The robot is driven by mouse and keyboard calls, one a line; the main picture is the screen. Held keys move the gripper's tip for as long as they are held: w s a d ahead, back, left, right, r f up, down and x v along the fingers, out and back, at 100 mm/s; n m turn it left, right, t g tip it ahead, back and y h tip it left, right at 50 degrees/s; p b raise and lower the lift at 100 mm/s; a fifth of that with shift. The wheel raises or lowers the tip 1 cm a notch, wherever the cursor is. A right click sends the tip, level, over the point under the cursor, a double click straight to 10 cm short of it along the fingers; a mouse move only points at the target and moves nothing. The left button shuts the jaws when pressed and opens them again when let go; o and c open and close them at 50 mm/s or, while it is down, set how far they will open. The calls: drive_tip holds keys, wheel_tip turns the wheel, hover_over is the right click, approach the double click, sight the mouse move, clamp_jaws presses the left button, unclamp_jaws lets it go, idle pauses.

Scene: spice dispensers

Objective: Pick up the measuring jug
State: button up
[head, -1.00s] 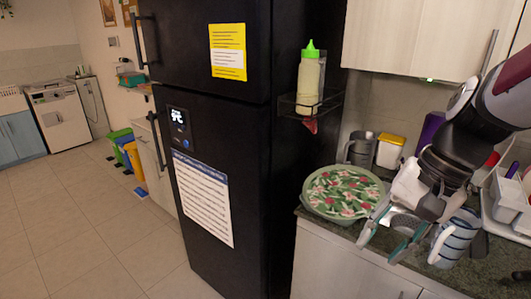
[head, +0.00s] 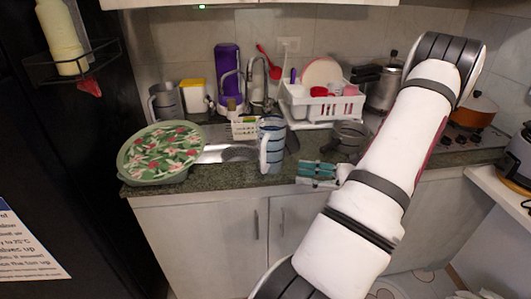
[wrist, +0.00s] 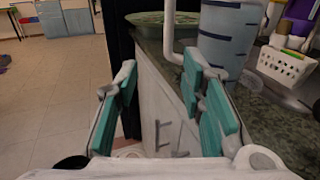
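The measuring jug (head: 272,142) is tall, with blue-grey bands, dark marks and a white handle on its left. It stands upright on the dark green counter near the front edge. In the wrist view the jug (wrist: 228,32) shows at the upper right, its top cut off by the frame, with the handle to its left. My gripper (head: 318,172) has teal finger pads and is low at the counter's front edge, to the right of the jug and apart from it. In the wrist view my gripper (wrist: 165,95) is open, with nothing between its fingers.
A floral-lidded bowl (head: 160,153) stands left of the jug. Behind are a sink tap (head: 262,72), a small white basket (head: 244,130) and a white dish rack (head: 322,108). A pot (head: 350,136) stands right of the jug. The counter edge (head: 225,187) runs below the jug.

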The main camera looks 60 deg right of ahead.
sight(263, 165)
drive_tip(key=shift+m+h, duration=0.4)
drive_tip(key=shift+d+r+p+x, duration=0.1)
drive_tip(key=shift+d+p+x, duration=0.05)
drive_tip(key=shift+x, duration=1.95)
drive_tip(key=shift+d+r+p+x, duration=0.1)
drive_tip(key=shift+x, duration=2.05)
drive_tip(key=shift+d+r+p+x, duration=0.1)
drive_tip(key=shift+d+p+x, duration=0.05)
drive_tip(key=shift+x, duration=1.95)
drive_tip(key=shift+w, duration=0.15)
clamp_jaws()
